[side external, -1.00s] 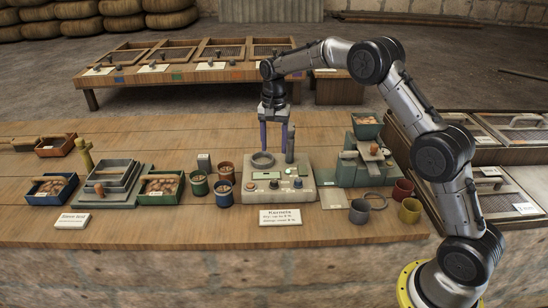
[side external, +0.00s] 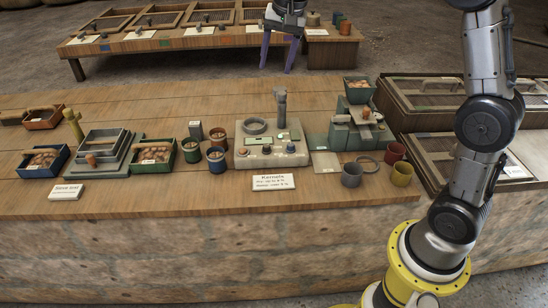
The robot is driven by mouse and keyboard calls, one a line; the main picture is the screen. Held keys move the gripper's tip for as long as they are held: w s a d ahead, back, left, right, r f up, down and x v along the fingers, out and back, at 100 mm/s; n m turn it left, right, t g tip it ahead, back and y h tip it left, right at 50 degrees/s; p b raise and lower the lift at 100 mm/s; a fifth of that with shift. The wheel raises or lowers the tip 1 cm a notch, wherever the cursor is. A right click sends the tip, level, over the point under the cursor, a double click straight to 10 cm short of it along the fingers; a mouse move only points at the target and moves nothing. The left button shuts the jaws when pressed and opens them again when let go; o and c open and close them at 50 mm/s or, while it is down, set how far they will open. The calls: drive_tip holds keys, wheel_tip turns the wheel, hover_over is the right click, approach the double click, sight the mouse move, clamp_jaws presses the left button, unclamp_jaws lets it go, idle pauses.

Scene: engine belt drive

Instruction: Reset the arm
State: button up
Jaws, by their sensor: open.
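My gripper (side external: 276,69) shows at the top of the side view, pointing down with its two purple fingers apart. It is open and nothing shows between the fingers. It is raised, seen against the floor and the front of the far low table. In the picture it lies above the beige meter box (side external: 256,160) on the near bench, clear of it. A grey ring (side external: 254,126) and an upright grey handle (side external: 281,103) are on or at the box. The upper part of my arm is cut off by the top edge.
The near bench (side external: 230,205) holds green and blue trays, several small cups and a green hopper machine (side external: 357,125) to the right. Screened trays (side external: 425,92) stand at right. The far table (side external: 160,45) is behind.

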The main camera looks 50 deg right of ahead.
drive_tip(key=s+a+r+n+t, duration=0.1)
drive_tip(key=s+a+r+n, duration=0.15)
drive_tip(key=s, duration=0.65)
drive_tip(key=s+a+r+n+t, duration=0.1)
drive_tip(key=s+r, duration=0.2)
drive_tip(key=s, duration=0.6)
drive_tip(key=s+f+n, duration=0.7)
drive_tip(key=s+f, duration=0.3)
drive_tip(key=s, duration=0.1)
drive_tip(key=shift+s+a+f+t, duration=0.3)
drive_tip(key=shift+s+a, duration=0.1)
